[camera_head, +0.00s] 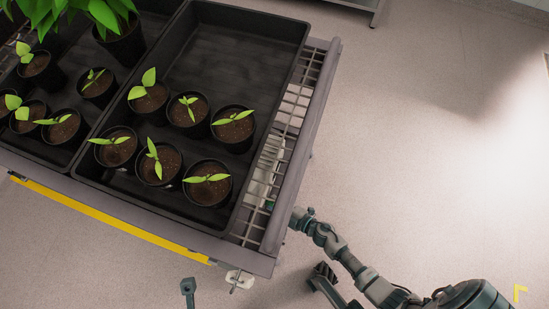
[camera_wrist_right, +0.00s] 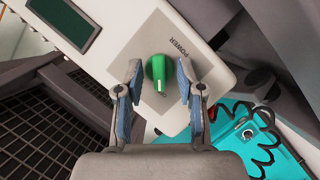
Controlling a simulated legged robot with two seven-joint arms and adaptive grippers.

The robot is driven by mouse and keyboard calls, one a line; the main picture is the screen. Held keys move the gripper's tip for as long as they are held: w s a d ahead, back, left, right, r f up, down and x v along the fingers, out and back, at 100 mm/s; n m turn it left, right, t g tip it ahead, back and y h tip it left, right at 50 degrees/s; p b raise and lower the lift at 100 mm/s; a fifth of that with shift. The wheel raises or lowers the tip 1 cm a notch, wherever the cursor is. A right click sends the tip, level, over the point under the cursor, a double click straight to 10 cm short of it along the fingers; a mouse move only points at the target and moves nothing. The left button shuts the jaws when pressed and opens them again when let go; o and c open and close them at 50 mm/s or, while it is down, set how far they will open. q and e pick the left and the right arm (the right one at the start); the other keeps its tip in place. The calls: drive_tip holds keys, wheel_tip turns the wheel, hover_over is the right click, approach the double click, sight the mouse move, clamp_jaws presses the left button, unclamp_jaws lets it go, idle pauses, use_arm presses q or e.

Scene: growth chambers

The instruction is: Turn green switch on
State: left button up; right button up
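The green switch (camera_wrist_right: 158,73) is a rotary knob on a white panel (camera_wrist_right: 135,45), beside a grey label that reads POWER. In the right wrist view my right gripper (camera_wrist_right: 158,80) is open, with one finger on each side of the knob. Gaps show between the fingers and the knob, so it is not gripped. In the head view my right arm reaches in from the lower right, and its gripper (camera_head: 299,217) is at the bench's right edge. The switch is not visible in the head view. My left gripper is not recognisable there.
The bench (camera_head: 322,95) carries black trays (camera_head: 245,55) with several potted seedlings. A dark display (camera_wrist_right: 66,21) sits on the panel. A dark grating (camera_wrist_right: 55,125) lies at left in the wrist view, and a teal case (camera_wrist_right: 245,140) with black coiled cable at right. Open floor (camera_head: 430,150) lies right of the bench.

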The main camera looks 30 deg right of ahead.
clamp_jaws()
